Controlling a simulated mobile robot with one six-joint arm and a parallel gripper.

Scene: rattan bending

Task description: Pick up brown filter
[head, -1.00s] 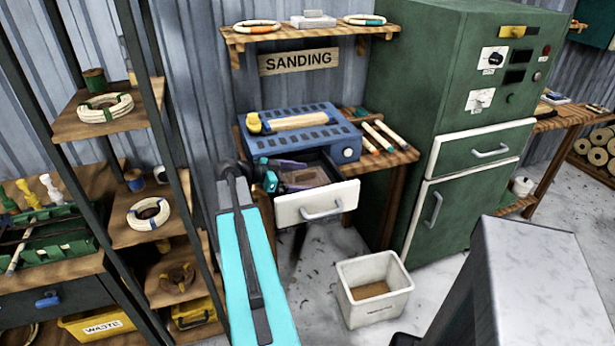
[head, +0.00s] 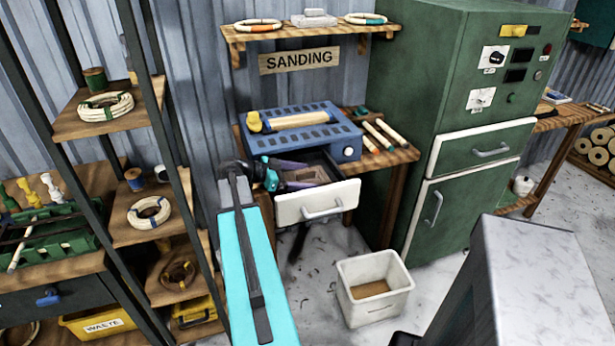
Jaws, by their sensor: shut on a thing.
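The white-fronted drawer (head: 333,203) under the blue sanding machine (head: 302,133) is pulled open. A brown piece, likely the brown filter (head: 312,174), shows inside it, small and partly covered by my gripper. My gripper (head: 303,180), dark with purplish fingers, reaches into the drawer from the left and is shut on the filter. The fingertips are small in this view, and their exact contact is hard to see. The filter appears within the drawer opening; whether it touches the drawer bottom cannot be told.
A white bin (head: 375,288) with a brown bottom stands on the floor in front of the sanding table. A green cabinet (head: 462,130) stands to the right. A dark-framed shelf (head: 138,227) with coils stands close at the left. Wooden sticks (head: 378,138) lie on the tabletop.

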